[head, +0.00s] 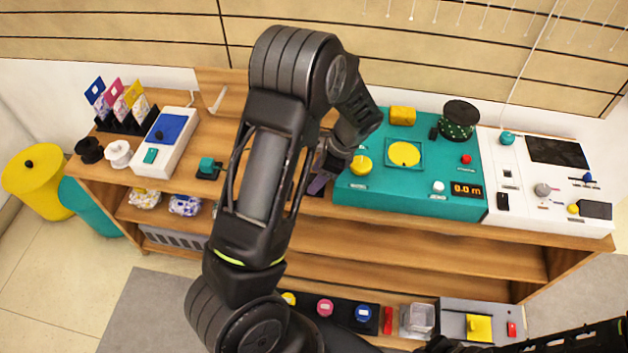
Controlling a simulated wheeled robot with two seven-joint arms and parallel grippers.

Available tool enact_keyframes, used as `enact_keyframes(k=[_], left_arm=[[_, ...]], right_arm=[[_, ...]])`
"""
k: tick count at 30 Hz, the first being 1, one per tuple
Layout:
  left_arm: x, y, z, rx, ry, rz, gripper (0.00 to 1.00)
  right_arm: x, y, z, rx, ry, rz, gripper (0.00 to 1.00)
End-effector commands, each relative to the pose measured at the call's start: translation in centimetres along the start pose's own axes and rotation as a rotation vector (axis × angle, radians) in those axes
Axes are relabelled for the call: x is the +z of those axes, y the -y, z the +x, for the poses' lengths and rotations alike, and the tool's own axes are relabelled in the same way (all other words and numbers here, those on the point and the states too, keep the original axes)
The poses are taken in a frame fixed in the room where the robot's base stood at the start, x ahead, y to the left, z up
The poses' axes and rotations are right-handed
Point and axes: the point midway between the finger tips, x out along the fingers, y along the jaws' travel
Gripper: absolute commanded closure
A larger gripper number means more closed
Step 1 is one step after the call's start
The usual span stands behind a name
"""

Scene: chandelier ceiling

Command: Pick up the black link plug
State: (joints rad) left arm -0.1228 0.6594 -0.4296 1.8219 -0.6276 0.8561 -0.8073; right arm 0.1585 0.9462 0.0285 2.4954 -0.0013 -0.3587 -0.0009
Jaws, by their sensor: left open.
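I cannot tell for certain which dark part is the black link plug. A small black block (503,201) sits at the front left of the white panel, and another small black piece (434,133) stands on the teal console near its back. My left arm reaches across the middle of the view. My left gripper (322,178) is open at the shelf top, just left of the teal console (350,202), beside a small purplish item (318,185). My forearm and wrist hide the shelf top around it. Part of my right arm shows at the bottom right; its fingers are not clear.
The white panel (550,215) adjoins the teal console on the right. A dotted black drum (459,118) stands at the console's back. A blue-topped white box (165,150), spools and card holders fill the left end. A lower shelf (420,258) is mostly bare.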

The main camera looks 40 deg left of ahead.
Motion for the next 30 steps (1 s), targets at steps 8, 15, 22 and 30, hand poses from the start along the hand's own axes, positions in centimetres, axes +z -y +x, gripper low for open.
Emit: enact_keyframes(k=[8,15,22,30], left_arm=[[-0.02,0.0,0.7,-0.001,-0.001,0.0,0.44],[-0.03,0.0,0.68,-0.001,-0.001,0.0,0.44],[-0.03,0.0,0.67,-0.001,-0.001,0.0,0.49],[-0.03,0.0,0.67,-0.001,-0.001,0.0,0.71]], right_arm=[[0.0,-0.01,0.01,0.0,0.0,0.0,1.0],[0.0,-0.01,0.01,0.0,0.0,0.0,1.0],[0.0,-0.01,0.01,0.0,0.0,0.0,1.0],[0.0,0.0,0.01,0.0,0.0,0.0,1.0]])
